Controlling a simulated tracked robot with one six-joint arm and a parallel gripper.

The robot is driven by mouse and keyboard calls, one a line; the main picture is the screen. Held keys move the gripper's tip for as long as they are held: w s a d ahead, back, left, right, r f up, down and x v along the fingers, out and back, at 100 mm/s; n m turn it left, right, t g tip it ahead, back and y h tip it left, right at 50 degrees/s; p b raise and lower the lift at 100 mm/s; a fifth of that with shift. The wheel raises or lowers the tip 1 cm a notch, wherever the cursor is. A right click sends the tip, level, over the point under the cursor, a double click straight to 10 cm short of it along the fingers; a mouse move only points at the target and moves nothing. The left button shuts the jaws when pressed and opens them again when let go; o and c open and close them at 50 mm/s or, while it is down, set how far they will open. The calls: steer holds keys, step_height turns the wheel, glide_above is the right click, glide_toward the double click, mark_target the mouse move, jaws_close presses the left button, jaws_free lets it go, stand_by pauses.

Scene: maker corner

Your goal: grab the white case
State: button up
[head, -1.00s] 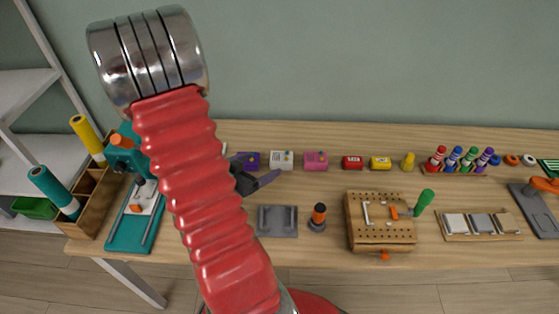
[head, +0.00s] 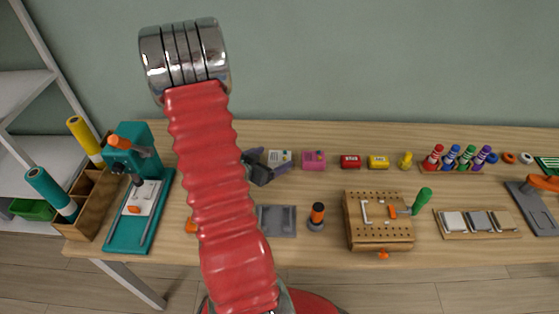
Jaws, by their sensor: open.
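The white case (head: 281,157) is a small box with coloured marks on its top, lying toward the back of the wooden table. My gripper (head: 264,165) shows as dark fingers just left of the white case, partly hidden behind my red arm. The fingers are spread apart and hold nothing that I can see. One fingertip is very close to the case's left side; I cannot tell whether they touch.
A pink case (head: 314,160) stands just right of the white one, then a red case (head: 350,161) and a yellow case (head: 378,162). A grey tray (head: 277,220) and an orange-topped dark object (head: 317,216) lie in front. The teal press (head: 133,150) stands left.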

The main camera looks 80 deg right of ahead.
mark_target(281, 155)
steer(key=shift+x, duration=2.6)
steer(key=shift+s+a, duration=0.1)
steer(key=shift+s, duration=0.05)
steer(key=c, duration=0.8)
